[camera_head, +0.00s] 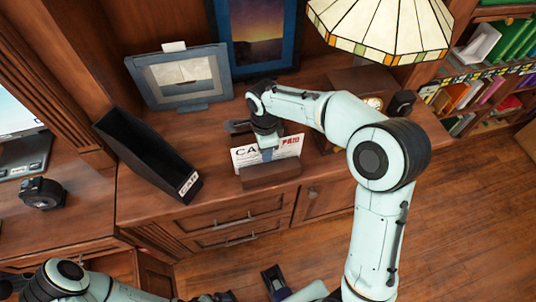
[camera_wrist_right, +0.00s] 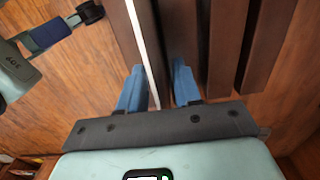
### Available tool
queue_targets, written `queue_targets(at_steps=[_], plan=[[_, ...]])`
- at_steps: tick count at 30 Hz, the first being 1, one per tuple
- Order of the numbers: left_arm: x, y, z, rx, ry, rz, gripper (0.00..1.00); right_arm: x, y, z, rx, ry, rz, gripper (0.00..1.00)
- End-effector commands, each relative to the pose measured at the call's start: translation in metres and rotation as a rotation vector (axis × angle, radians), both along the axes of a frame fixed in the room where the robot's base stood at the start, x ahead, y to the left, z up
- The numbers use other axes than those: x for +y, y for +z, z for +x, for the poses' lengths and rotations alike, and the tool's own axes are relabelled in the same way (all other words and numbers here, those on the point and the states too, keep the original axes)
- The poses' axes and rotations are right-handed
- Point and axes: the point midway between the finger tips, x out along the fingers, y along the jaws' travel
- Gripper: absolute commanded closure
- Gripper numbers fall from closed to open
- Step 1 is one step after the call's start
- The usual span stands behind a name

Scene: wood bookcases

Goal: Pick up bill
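The bill (camera_head: 284,146) is a white sheet with "CAR" lettering and a red "PAID" mark. It stands upright in a brown wooden holder (camera_head: 270,177) on the desk. My right gripper (camera_head: 266,146) reaches down over the bill from above and hides part of it. In the right wrist view, the bill's thin white edge (camera_wrist_right: 142,45) runs between the two blue fingers of this gripper (camera_wrist_right: 158,88), with gaps showing beside it; the fingers are open. My left arm is low in the head view; its gripper (camera_head: 275,283) is partly cut off, and its opening is unclear.
A black file box (camera_head: 145,155) labelled "CAR" stands left of the bill. Behind are a framed boat picture (camera_head: 184,78), a larger blue-framed picture (camera_head: 252,35) and a stained-glass lamp (camera_head: 382,28). A tape dispenser-like black object (camera_head: 42,193) lies at left. The wooden floor (camera_head: 470,215) is clear at right.

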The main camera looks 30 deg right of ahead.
Motion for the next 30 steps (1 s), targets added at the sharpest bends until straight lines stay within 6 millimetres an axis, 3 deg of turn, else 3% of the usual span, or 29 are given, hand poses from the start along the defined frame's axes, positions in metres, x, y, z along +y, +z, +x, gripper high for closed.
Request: queue_targets(at_steps=[3, 10, 11, 12, 14, 30], plan=[[0.0, -0.0014, -0.0003, 0.0, 0.0, 0.0, 0.0, 0.0005, -0.0106, -0.0001, 0.0, 0.0, 0.001, 0.67], [0.0, -0.0012, -0.0003, 0.0, 0.0, 0.0, 0.0, 0.0008, -0.0119, 0.0002, -0.001, 0.001, 0.002, 0.67], [0.0, -0.0011, -0.0003, 0.0, 0.0, 0.0, 0.0, 0.0008, -0.0118, 0.0002, -0.001, 0.001, 0.002, 0.7], [0.0, -0.0011, -0.0003, 0.0, 0.0, 0.0, 0.0, 0.0008, -0.0118, 0.0002, -0.001, 0.001, 0.002, 0.83], [0.0, -0.0011, -0.0003, 0.0, 0.0, 0.0, 0.0, 0.0008, -0.0117, 0.0002, -0.001, 0.001, 0.002, 1.0], [0.0, -0.0004, -0.0001, 0.0, 0.0, 0.0, 0.0, 0.0008, -0.0056, 0.0008, -0.004, 0.001, 0.001, 1.0]])
